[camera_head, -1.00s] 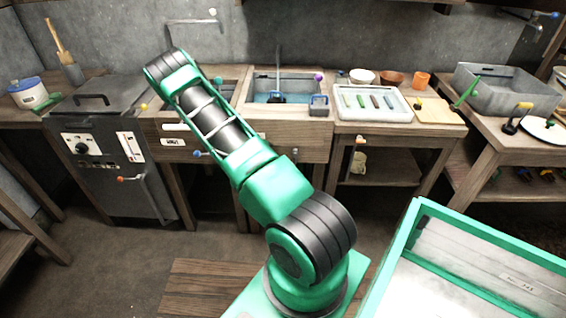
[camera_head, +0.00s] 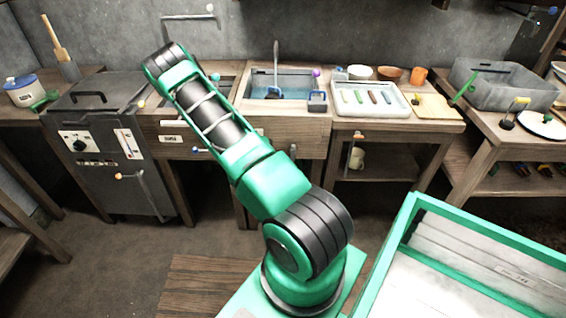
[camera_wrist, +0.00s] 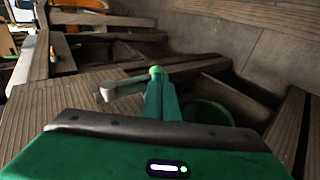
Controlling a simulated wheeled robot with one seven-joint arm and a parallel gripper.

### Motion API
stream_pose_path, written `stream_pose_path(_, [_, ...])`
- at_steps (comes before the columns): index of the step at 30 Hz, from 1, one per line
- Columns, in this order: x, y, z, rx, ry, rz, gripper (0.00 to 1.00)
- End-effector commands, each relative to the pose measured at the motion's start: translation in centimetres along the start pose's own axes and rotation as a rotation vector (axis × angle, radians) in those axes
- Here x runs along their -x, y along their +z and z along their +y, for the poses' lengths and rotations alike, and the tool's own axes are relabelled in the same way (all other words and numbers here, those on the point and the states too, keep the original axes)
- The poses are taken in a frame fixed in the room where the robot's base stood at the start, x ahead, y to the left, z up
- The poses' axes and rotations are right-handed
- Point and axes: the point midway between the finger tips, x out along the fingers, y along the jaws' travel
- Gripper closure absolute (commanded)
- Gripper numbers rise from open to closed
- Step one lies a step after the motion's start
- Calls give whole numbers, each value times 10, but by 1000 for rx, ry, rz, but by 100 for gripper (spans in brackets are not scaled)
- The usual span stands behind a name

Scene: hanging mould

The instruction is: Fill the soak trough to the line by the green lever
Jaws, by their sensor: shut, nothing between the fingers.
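Two sunken basins sit in the wooden bench at the back. The right basin (camera_head: 258,104) holds bluish water, with an upright spout and a purple knob (camera_head: 317,73). The left basin (camera_head: 228,86) is largely hidden by my arm; a teal-green knob (camera_head: 215,76) shows at its back edge. Which basin is the soak trough is unclear, and I cannot make out a fill line. In the wrist view my gripper (camera_wrist: 160,88) is shut and empty; a grey bar (camera_wrist: 112,89) and a small green ball (camera_wrist: 155,70) appear at its fingertips. Contact is unclear. In the head view my arm hides the gripper.
A grey cabinet (camera_head: 100,180) with dial and gauge stands left. A pale tray (camera_head: 345,112) with coloured sticks lies right of the basins. A grey bin (camera_head: 540,98) stands on the right table. A green-framed box (camera_head: 400,250) fills the lower right.

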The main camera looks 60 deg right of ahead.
Motion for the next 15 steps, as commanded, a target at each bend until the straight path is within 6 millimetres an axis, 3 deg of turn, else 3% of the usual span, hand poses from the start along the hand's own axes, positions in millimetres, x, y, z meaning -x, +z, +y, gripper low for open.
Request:
stream_pose_path(8, [37, 1, 0, -4, -2, -2, 100])
stream_pose_path(15, [87, 1, -4, -4, -2, -2, 100])
